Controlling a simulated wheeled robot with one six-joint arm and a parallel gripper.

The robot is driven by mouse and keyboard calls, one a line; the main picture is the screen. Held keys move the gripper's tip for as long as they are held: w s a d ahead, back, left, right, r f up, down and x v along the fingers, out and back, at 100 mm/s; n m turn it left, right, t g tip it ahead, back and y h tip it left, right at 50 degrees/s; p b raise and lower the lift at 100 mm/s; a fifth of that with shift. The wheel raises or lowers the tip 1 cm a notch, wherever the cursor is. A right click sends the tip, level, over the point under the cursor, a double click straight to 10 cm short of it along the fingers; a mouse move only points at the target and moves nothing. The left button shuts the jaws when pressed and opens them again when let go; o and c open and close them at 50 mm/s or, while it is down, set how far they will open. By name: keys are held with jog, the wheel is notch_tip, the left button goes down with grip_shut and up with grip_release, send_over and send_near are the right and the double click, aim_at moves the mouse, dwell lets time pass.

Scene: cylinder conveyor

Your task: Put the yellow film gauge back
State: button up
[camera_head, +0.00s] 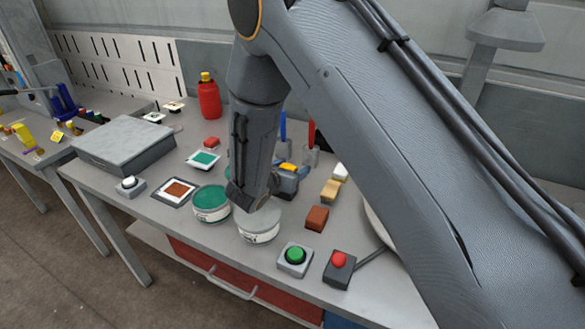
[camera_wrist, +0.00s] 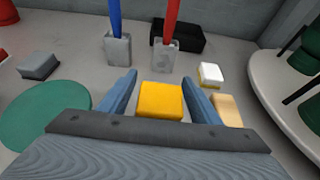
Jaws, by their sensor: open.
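A yellow block (camera_wrist: 160,101), which I take to be the yellow film gauge, lies between the two fingers of my gripper (camera_wrist: 159,80) in the wrist view. The fingers are apart, with a narrow gap showing on each side of the block. In the head view the yellow block (camera_head: 288,167) shows only in part, beside my gripper (camera_head: 286,181) and behind my forearm. I cannot tell whether the block rests on the table or its fingers touch it. Another yellow piece (camera_head: 22,134) stands on the left side table.
Blue (camera_wrist: 115,20) and red (camera_wrist: 172,15) sticks stand in grey holders just beyond the gripper. White (camera_wrist: 210,73) and tan (camera_wrist: 227,108) blocks lie to the right. A green round lid (camera_wrist: 45,118) is on the left. Green (camera_head: 295,256) and red (camera_head: 338,260) buttons sit at the front edge.

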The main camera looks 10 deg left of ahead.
jog(key=shift+r, duration=0.2)
jog(key=b+v, duration=0.2)
jog(key=v, duration=1)
jog(key=shift+b, duration=0.35)
